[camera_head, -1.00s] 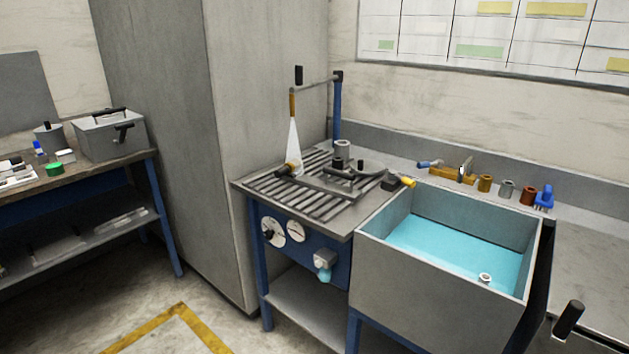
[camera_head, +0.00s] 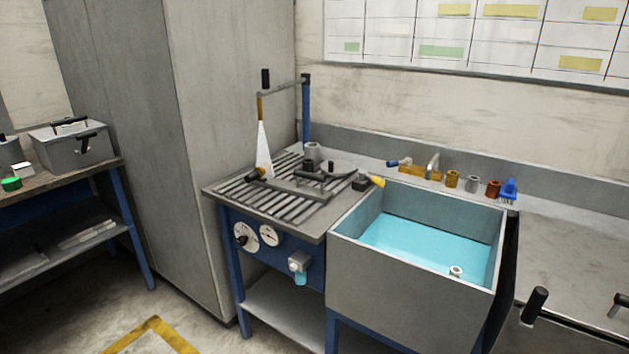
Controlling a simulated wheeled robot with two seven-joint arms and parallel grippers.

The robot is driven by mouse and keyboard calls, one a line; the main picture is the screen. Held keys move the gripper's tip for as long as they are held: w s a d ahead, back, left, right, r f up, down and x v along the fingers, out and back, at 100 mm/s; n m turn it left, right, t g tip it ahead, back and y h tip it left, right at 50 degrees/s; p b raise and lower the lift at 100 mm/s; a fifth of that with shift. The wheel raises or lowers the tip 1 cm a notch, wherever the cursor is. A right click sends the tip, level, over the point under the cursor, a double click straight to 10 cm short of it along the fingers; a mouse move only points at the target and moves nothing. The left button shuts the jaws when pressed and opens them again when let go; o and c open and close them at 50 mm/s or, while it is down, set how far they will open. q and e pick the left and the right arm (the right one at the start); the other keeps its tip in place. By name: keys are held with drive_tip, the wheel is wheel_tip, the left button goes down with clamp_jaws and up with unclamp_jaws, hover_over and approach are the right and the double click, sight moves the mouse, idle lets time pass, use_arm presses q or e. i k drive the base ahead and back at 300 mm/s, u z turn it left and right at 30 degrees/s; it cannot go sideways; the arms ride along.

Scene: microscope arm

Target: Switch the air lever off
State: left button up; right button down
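No thing is clearly marked as the air lever, so I cannot tell which one it is. On the slatted bench (camera_head: 222,191), a yellow-tipped handle (camera_head: 376,180) sticks out from a dark block at the right edge, by the sink. A dark handle with an orange part (camera_head: 256,173) lies on the slats at the left. Above it, a white cone-shaped jet (camera_head: 263,150) spreads down from an orange-brown nozzle (camera_head: 260,107) on an overhead arm. Two gauges (camera_head: 245,236) sit on the blue front panel. Neither of my grippers is in view.
A deep sink (camera_head: 410,275) with blue water stands right of the bench. A blue-handled part, a tap and several small fittings (camera_head: 472,183) line its back ledge. Black handles (camera_head: 534,305) stick out at the lower right. A tall grey cabinet (camera_head: 175,150) stands left; floor shows in front.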

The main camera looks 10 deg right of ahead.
sight(363, 175)
drive_tip(key=z, duration=1.45)
drive_tip(key=i, duration=0.35)
drive_tip(key=z, duration=0.35)
